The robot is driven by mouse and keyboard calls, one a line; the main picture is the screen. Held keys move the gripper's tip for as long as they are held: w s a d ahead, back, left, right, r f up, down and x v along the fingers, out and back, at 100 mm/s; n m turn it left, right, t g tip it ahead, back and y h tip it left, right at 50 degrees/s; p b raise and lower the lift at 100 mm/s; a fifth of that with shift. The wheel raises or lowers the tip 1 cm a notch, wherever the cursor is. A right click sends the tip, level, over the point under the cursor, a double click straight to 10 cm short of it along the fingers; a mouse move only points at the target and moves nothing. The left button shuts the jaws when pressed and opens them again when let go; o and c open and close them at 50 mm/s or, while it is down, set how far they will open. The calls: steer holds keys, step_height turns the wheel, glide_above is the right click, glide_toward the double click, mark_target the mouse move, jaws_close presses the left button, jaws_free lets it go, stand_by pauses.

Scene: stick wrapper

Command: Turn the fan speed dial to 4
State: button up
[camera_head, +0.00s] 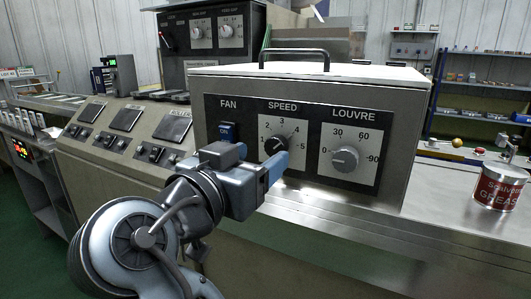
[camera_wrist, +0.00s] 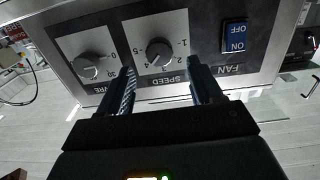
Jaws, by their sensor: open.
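The fan speed dial (camera_head: 275,146) is a dark round knob on a white scale plate marked 1 to 5, on the front panel of a beige box. My gripper (camera_head: 274,168) is in front of the panel and covers the lower part of the dial and plate. In the wrist view the panel appears upside down, and the whole dial (camera_wrist: 159,51) shows between the lines of the two fingers. My gripper (camera_wrist: 161,68) is open and empty, with one finger to each side of the dial. I cannot tell clearly which number the dial points to.
A blue ON/OFF fan switch (camera_head: 228,131) is left of the dial; a grey louvre dial (camera_head: 345,159) is right of it. The box (camera_head: 410,130) has a top handle (camera_head: 294,52) and stands on a metal bench (camera_head: 430,220). A red grease tin (camera_head: 498,187) stands at the right.

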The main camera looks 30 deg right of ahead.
steer(key=shift+v, duration=1.85)
steer(key=s+d+f+n+t+y+p, duration=0.15)
steer(key=f+n+y, duration=0.35)
steer(key=f, duration=0.5)
steer(key=s+d+f+n+t+y+p, duration=0.1)
steer(key=s+d+f+n+t+y, duration=0.2)
steer(key=f+n, duration=0.5)
steer(key=s+f+y+p, duration=0.1)
steer(key=s+f+y, duration=0.3)
steer(key=s+f, duration=0.3)
steer(key=s+g+y+p, duration=0.1)
steer(key=s+y+p, duration=0.15)
steer(key=s, duration=1.05)
steer(key=s+d+r+m+t, duration=0.1)
steer(key=s+d+r+m, duration=0.1)
steer(key=s+r, duration=0.6)
steer(key=s+p, duration=0.1)
steer(key=s, duration=0.2)
steer(key=shift+d, duration=0.4)
steer(key=shift+r, duration=0.1)
